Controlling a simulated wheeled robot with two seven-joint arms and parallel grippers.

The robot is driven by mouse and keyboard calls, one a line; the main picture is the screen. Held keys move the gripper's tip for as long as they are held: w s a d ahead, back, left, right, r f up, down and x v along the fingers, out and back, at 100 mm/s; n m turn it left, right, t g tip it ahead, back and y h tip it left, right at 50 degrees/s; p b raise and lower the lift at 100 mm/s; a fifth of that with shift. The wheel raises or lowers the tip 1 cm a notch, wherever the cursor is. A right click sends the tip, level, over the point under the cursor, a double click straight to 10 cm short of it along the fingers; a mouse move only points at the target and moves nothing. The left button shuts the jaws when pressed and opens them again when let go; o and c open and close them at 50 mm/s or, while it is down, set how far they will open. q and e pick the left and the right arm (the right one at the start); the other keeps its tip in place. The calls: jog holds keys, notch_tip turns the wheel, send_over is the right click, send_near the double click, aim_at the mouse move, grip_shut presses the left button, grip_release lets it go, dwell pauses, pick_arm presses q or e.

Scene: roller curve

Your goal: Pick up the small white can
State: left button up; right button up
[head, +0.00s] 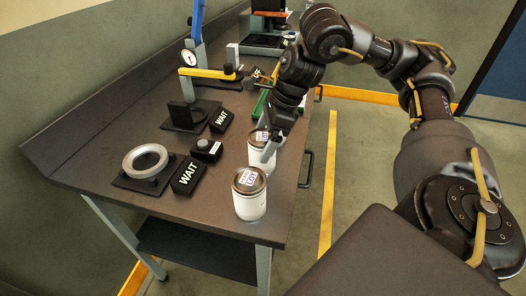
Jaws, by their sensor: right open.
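Two white cans with dark tops and white-and-blue labels stand upright on the dark workbench. The nearer white can (249,199) is close to the bench's right front corner, with nothing touching it. The farther white can (257,156) stands just behind it and looks smaller. My right gripper (269,149) reaches down from the upper right and is open at the farther can. A finger covers part of that can's right side; I cannot tell whether it touches. My left gripper is not in view.
The dark workbench (205,222) carries a ring fixture (146,160), black WAIT blocks (187,176), a small button box (206,149) and a gauge stand with a yellow arm (207,73). A green tray (261,104) lies behind the gripper. A handle (307,168) sticks out at the right edge.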

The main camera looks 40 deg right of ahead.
jog(key=x, duration=0.3)
jog(key=shift+w+d+f+b, duration=0.1)
jog(key=shift+f+b, duration=0.2)
jog(key=shift+b, duration=0.05)
jog(key=c, duration=1.3)
jog(key=shift+c, duration=0.2)
